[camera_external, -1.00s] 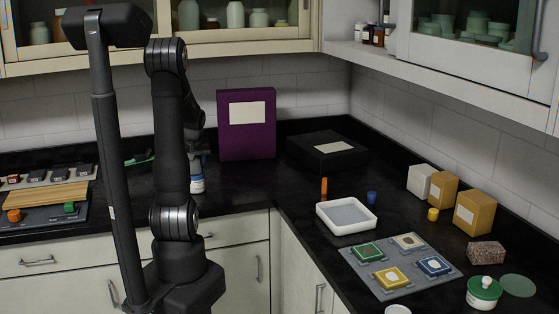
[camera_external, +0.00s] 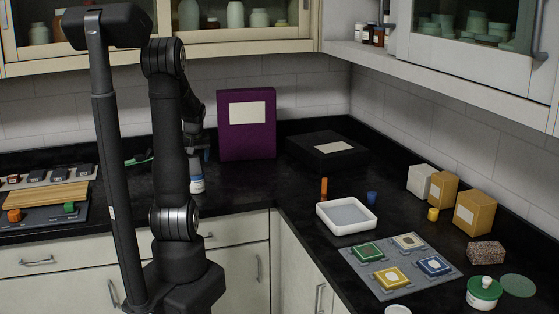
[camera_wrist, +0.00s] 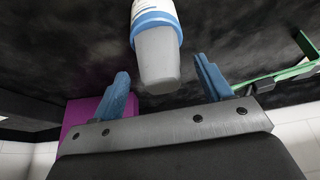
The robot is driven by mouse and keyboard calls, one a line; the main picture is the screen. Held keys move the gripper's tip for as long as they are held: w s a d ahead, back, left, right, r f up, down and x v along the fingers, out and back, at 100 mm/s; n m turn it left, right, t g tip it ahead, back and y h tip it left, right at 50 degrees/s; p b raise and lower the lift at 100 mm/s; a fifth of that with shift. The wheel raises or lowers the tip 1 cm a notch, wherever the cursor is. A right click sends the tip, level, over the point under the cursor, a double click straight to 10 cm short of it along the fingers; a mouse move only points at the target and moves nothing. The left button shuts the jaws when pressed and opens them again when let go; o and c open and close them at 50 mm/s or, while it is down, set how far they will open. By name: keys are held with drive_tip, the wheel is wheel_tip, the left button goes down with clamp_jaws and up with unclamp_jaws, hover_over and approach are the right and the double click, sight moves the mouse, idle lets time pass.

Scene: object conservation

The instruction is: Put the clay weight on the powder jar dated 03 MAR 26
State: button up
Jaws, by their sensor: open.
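A white jar with a blue band (camera_external: 197,184) stands on the black counter behind my arm. A grey, rounded piece (camera_wrist: 157,55) sits at its upper end in the wrist view; I cannot tell whether this is the clay weight or part of the jar. My gripper (camera_wrist: 163,68) is open, its two blue fingers apart on either side of the grey piece's end, without clear contact. In the external view my gripper (camera_external: 203,153) is partly hidden by my arm. The jar's label is cut off and no date is readable in any view.
A tall purple box (camera_external: 247,140) stands just right of the jar. A green object (camera_external: 138,160) lies to the left. A white tray (camera_external: 347,229), a grey pad of coloured squares (camera_external: 401,265), small boxes and a speckled block (camera_external: 487,252) are on the right counter.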

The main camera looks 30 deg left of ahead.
sight(194, 164)
drive_tip(key=v, duration=0.9)
drive_tip(key=x, duration=1.2)
drive_tip(key=shift+f, duration=0.1)
wheel_tip(194, 164, up, 2)
drive_tip(key=shift+r, duration=0.5)
